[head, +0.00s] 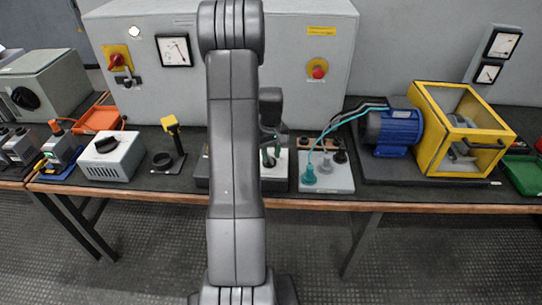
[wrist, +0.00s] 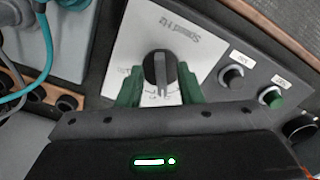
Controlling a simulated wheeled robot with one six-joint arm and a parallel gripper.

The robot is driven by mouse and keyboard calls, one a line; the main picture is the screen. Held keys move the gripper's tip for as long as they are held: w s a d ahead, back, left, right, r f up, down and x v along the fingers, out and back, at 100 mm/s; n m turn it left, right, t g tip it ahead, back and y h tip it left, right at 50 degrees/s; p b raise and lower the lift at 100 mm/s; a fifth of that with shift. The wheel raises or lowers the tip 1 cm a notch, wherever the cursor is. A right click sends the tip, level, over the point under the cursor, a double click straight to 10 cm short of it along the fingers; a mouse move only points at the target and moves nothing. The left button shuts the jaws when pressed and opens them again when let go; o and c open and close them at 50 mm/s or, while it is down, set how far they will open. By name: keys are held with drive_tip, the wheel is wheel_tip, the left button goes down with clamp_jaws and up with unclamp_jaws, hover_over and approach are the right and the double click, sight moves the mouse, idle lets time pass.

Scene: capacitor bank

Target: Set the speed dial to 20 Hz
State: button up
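The speed dial is a round black knob (wrist: 160,68) with a raised grip bar on a white panel (wrist: 205,38). The panel's "Speed / Hz" print appears upside down in the wrist view. My gripper (wrist: 160,88) has its green fingers on the left and right sides of the knob, very close to it. I cannot tell whether they press on it. The scale marks around the knob are mostly hidden or too small to read. In the head view my gripper (head: 269,155) is over the white panel (head: 279,170), and my arm hides part of it.
A black button (wrist: 231,76) and a green button (wrist: 271,97) sit right of the dial. A grey box with teal cables (head: 327,180) stands right of the panel. Further right are a blue motor (head: 393,130) and a yellow-framed guard (head: 430,140). A tall cabinet (head: 300,50) stands behind.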

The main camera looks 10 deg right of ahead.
drive_tip(key=shift+f, duration=0.75)
clamp_jaws()
drive_tip(key=shift+a+f+m+b, duration=0.1)
drive_tip(key=shift+m+b, duration=0.4)
drive_tip(key=shift+m, duration=0.2)
drive_tip(key=shift+a+m+b, duration=0.1)
drive_tip(key=shift+m+b, duration=0.3)
drive_tip(key=shift+m, duration=0.7)
unclamp_jaws()
drive_tip(key=shift+r, duration=0.25)
